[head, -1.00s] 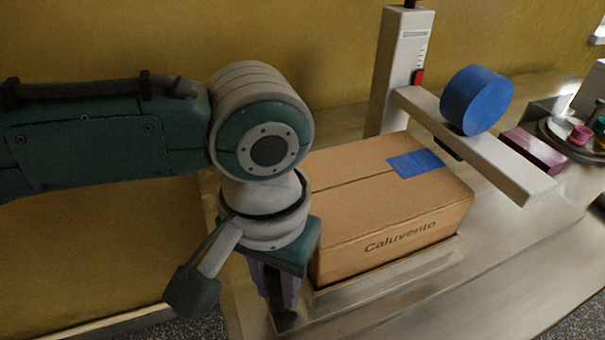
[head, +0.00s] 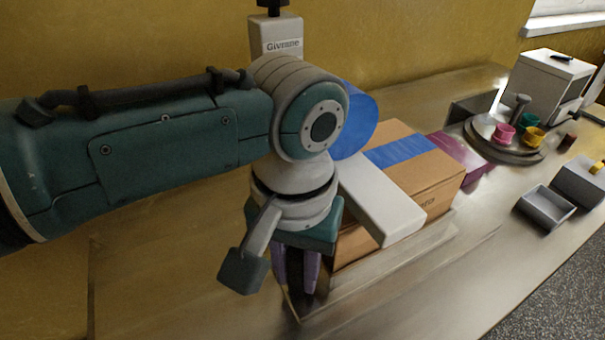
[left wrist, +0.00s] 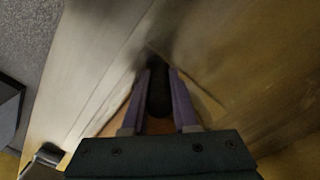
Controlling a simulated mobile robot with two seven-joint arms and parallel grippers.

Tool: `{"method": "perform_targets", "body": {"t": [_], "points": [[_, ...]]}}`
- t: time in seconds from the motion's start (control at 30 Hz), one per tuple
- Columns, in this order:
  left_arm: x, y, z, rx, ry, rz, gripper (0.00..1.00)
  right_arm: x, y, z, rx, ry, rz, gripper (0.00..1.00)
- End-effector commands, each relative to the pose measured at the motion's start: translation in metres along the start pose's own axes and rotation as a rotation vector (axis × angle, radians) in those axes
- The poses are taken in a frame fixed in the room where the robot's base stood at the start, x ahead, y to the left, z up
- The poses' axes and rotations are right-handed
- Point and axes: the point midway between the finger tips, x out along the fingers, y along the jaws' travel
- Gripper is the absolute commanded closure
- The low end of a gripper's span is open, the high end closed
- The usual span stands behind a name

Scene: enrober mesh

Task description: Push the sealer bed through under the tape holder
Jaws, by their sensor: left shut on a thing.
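The sealer bed (head: 392,258) is a low metal tray on the bench, with a brown carton (head: 438,183) on it. The tape holder (head: 388,208) is a pale arm on a post, with a blue tape roll (head: 360,118); it crosses above the carton. A blue tape strip (head: 400,150) lies along the carton's top, beyond the arm. My left gripper (head: 297,275) points down at the bed's near-left end, shut on a dark upright handle, which shows between the fingers in the left wrist view (left wrist: 159,95). My left arm hides part of the post and carton. My right gripper is not in view.
A magenta box (head: 462,158) stands close beyond the carton's far end. Further right are a round tray (head: 512,152) with coloured cups, a white machine (head: 545,85) and grey bins (head: 545,207). The bench front beside the bed is clear.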

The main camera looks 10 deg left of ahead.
Motion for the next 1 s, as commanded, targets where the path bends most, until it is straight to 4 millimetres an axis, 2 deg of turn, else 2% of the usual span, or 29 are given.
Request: {"method": "perform_targets", "body": {"t": [0.43, 0.47, 0.7, 1.0], "points": [[-0.0006, 0.0016, -0.0027, 0.0, 0.005, 0.0, 1.0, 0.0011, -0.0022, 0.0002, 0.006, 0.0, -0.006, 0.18], [-0.0006, 0.0016, -0.0027, 0.0, 0.005, 0.0, 0.71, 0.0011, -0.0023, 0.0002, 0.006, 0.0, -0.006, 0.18], [-0.0003, 0.0014, -0.0021, 0.0, 0.003, 0.0, 0.44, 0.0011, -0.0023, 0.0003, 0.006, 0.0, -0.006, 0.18], [-0.0037, 0.0015, -0.0019, 0.0, 0.002, 0.001, 0.43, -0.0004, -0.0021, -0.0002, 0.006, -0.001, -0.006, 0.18]]}}
